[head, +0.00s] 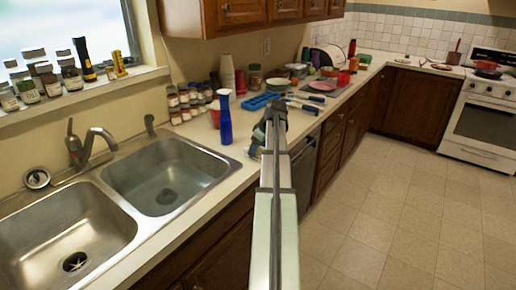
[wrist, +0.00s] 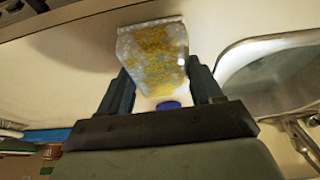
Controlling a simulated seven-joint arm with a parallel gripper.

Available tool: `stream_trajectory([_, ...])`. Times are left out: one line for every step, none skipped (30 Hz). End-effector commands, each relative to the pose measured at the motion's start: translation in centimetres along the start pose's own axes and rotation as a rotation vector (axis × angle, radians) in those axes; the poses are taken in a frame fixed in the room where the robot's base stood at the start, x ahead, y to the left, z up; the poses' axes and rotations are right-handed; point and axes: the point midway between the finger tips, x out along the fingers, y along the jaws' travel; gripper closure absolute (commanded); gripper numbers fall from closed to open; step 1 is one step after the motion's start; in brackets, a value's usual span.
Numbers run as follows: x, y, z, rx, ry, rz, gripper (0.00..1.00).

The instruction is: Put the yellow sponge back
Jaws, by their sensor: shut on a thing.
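The yellow sponge (wrist: 153,52), speckled with white, shows in the wrist view between the two dark fingers of my gripper (wrist: 159,80). The gripper is shut on it. In the head view my gripper (head: 261,142) is over the counter's front edge, just right of the blue bottle (head: 225,118). The sponge cannot be made out clearly there, as my arm and gripper cover that spot.
The double sink (head: 165,178) with its faucet (head: 88,148) lies to the left. Spice jars (head: 185,103), a blue tray (head: 262,101) and dishes crowd the counter behind. A strip of bare counter (wrist: 75,75) shows left of the sponge in the wrist view.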

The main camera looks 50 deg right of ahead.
Motion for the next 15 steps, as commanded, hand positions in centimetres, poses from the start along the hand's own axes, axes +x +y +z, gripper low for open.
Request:
stream_trajectory([-0.01, 0.0, -0.01, 0.0, 0.0, 0.0, 0.64])
stream_trajectory([0.01, 0.0, 0.0, 0.0, 0.0, 0.0, 0.64])
stream_trajectory([0.06, 0.0, 0.02, 0.0, 0.0, 0.0, 0.64])
stream_trajectory([0.12, 0.0, 0.05, 0.0, 0.0, 0.0, 0.64])
stream_trajectory([0.19, 0.0, 0.08, 0.0, 0.0, 0.0, 0.64])
stream_trajectory([0.28, -0.01, 0.12, 0.0, 0.0, 0.0, 0.64])
stream_trajectory([0.24, 0.0, 0.1, 0.0, 0.0, 0.0, 0.32])
stream_trajectory([0.23, 0.01, 0.09, 0.0, 0.0, 0.0, 0.29])
stream_trajectory([0.23, 0.01, 0.09, 0.0, 0.0, 0.0, 0.26])
stream_trajectory([0.23, 0.01, 0.09, 0.0, 0.0, 0.0, 0.23])
stream_trajectory([0.23, 0.01, 0.09, 0.0, 0.0, 0.0, 0.2])
stream_trajectory([0.23, 0.01, 0.09, 0.0, 0.0, 0.0, 0.16])
stream_trajectory([0.23, 0.01, 0.09, 0.0, 0.0, 0.0, 0.13])
stream_trajectory([0.23, 0.01, 0.09, 0.0, 0.0, 0.0, 0.1])
stream_trajectory([0.23, 0.01, 0.09, 0.0, 0.0, 0.0, 0.1])
